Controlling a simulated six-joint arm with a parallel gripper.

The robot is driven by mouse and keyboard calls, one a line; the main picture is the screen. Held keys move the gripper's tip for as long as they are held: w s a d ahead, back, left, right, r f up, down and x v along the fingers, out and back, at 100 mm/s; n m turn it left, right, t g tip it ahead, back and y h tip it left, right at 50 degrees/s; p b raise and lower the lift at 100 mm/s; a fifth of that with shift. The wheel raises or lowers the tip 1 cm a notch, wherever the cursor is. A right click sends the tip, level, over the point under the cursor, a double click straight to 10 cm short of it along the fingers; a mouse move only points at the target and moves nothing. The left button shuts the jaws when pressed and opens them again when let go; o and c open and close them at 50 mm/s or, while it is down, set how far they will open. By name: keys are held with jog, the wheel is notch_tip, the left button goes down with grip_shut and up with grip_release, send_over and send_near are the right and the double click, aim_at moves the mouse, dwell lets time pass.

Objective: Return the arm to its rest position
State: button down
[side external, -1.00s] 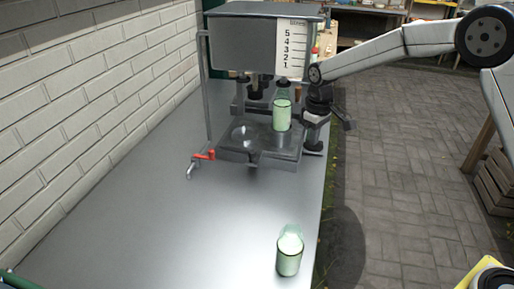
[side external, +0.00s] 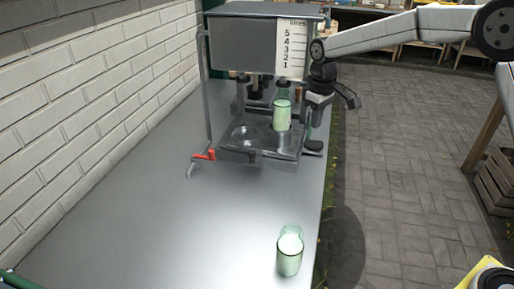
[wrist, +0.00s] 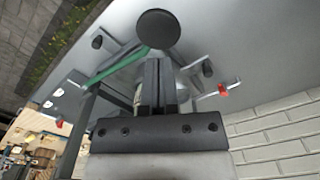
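My gripper (side external: 318,112) hangs at the right side of the churn machine, beside the tray and close to a green-white bottle (side external: 282,112). In the wrist view my gripper's two dark fingers (wrist: 160,82) lie close together, with nothing seen between them. The bottle stands upright on the machine's tray (side external: 262,148), apart from the fingers as far as I can see. My arm reaches in from the right at the height of the machine's grey box (side external: 240,45).
A second green-white bottle (side external: 289,251) stands upright near the counter's (side external: 200,225) front right edge. A red-handled lever (side external: 204,155) sticks out at the machine's left. A white brick wall (side external: 80,100) runs along the left. The paved floor (side external: 400,190) at right is open.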

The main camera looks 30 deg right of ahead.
jog(key=shift+r, duration=0.25)
jog(key=shift+s, duration=0.2)
jog(key=s+f+m+t, duration=0.1)
jog(key=s+f, duration=0.3)
jog(key=s, duration=0.7)
jog(key=s+f+m+t, duration=0.1)
jog(key=s+f, duration=0.3)
jog(key=s, duration=0.8)
jog(key=shift+s+d+f+m+t, duration=0.15)
jog(key=shift+d+f+m+t, duration=0.15)
jog(key=shift+d+m, duration=0.2)
